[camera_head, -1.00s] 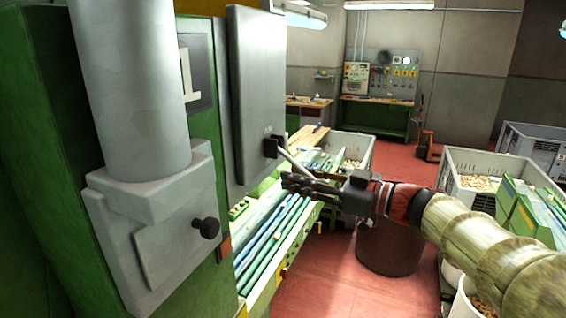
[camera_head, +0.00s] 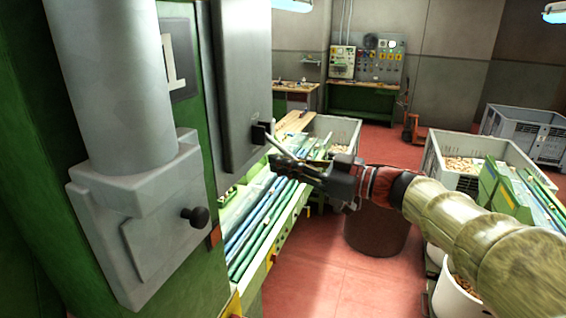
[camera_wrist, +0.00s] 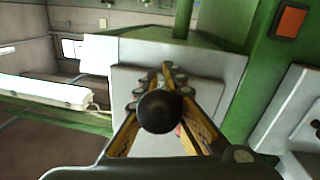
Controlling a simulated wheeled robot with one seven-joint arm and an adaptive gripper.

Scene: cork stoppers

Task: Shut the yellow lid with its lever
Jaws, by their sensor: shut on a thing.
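The lever is a thin metal rod (camera_head: 279,142) that sticks out from a black block on the side of a grey panel. My gripper (camera_head: 286,166) is at the lever's outer end. In the wrist view a round black knob (camera_wrist: 160,111) sits between the yellow-sided fingers of my gripper (camera_wrist: 166,78), which are shut on it. The knob hides part of the fingers and the surface behind. I cannot make out a yellow lid for certain in either view.
The green machine (camera_head: 208,150) with its grey panel (camera_head: 243,80) stands close on the left. A second black knob (camera_head: 196,217) sticks out from its grey housing. A brown drum (camera_head: 375,232) is below my arm. Grey crates (camera_head: 470,183) stand to the right. Red floor lies open between.

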